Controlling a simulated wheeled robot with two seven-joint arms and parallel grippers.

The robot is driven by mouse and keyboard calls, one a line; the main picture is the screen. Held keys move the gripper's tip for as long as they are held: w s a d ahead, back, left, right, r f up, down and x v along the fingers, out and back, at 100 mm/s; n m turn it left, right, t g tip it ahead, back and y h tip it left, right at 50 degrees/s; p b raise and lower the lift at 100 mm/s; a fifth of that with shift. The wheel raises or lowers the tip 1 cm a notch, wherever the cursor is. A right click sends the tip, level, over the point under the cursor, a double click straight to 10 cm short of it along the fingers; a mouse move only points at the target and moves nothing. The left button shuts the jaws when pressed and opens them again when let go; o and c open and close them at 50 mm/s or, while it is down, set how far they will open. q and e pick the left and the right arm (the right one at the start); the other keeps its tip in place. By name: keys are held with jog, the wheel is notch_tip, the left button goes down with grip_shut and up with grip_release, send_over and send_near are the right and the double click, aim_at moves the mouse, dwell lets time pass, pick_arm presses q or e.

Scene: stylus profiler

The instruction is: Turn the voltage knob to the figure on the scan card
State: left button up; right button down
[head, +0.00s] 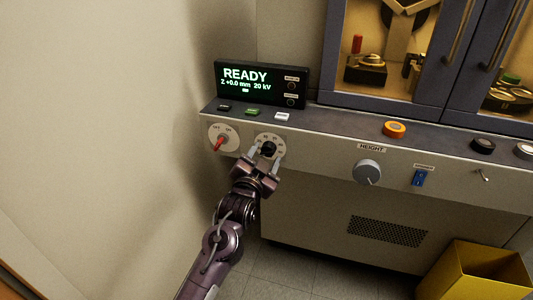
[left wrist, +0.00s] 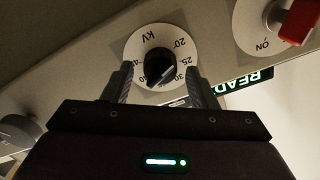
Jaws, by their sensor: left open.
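The voltage knob (head: 268,148) is black and sits on a round white dial on the console's front. In the left wrist view, the knob (left wrist: 159,66) shows a pale pointer line, and the dial (left wrist: 151,40) is marked KV with figures such as 20, 25 and 30. My left gripper (head: 266,155) is open, its fingers on either side of the knob; I cannot tell whether they touch it. The display (head: 262,84) reads READY, Z +0.0 mm, 20 kV. I see no scan card. My right gripper is not in view.
A red switch (head: 219,144) is left of the dial. Black, green (head: 253,112) and white buttons lie above. A grey HEIGHT knob (head: 367,172), blue switch (head: 419,178) and orange button (head: 394,129) are to the right. A yellow bin (head: 470,275) stands on the floor.

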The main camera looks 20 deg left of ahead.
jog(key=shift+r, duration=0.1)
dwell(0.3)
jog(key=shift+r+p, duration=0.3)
jog(key=shift+p, duration=0.15)
